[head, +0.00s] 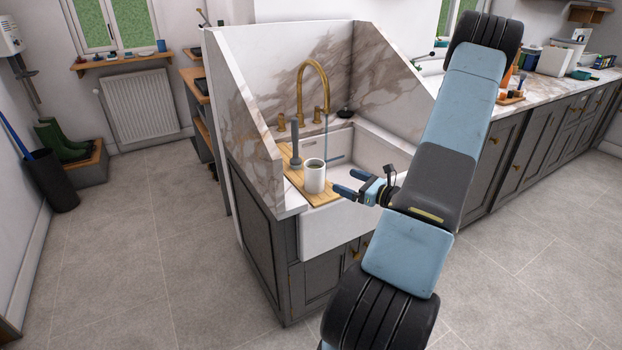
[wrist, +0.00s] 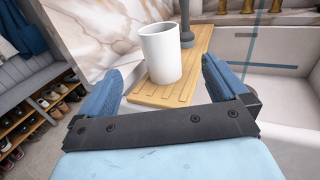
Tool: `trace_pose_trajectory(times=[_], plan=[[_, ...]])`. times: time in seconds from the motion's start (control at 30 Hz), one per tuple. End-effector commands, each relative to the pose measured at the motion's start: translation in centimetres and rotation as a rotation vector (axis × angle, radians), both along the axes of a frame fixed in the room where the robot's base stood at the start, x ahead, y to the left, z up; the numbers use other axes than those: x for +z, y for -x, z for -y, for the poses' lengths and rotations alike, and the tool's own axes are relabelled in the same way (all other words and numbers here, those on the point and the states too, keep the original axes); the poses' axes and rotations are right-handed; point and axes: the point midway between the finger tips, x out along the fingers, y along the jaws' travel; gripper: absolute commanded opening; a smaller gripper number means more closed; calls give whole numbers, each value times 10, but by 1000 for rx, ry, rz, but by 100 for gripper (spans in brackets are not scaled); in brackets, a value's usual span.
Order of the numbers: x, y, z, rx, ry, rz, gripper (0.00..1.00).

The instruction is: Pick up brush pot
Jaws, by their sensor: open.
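The brush pot looks to be the white cylindrical cup (head: 315,176), upright on a wooden board (head: 322,198) laid over the left side of the sink. In the wrist view the white cup (wrist: 160,53) stands near the end of the board (wrist: 165,95). My gripper (head: 344,183) is just right of the cup in the head view, its fingers pointing at it. In the wrist view my gripper (wrist: 160,82) is open and empty, with the cup beyond and between the two blue fingertips. I cannot tell whether anything is inside the cup.
A grey-blue upright tool (head: 295,145) stands on the board behind the cup. A brass tap (head: 314,85) rises at the back of the white sink (head: 330,230). A marble side panel (head: 243,110) bounds the left. The basin right of the board is mostly open.

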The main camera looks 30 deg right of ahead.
Motion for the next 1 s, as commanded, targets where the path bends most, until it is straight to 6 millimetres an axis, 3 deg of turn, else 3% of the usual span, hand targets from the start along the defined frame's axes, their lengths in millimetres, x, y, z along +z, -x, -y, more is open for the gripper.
trace_pose_trajectory(times=[0.17, 0.6, 1.0], plan=[[-5, -10, -3, -17, -17, 0, 100], [-4, -76, -37, -3, -16, 1, 100], [0, -97, -51, -1, -16, 1, 100]])
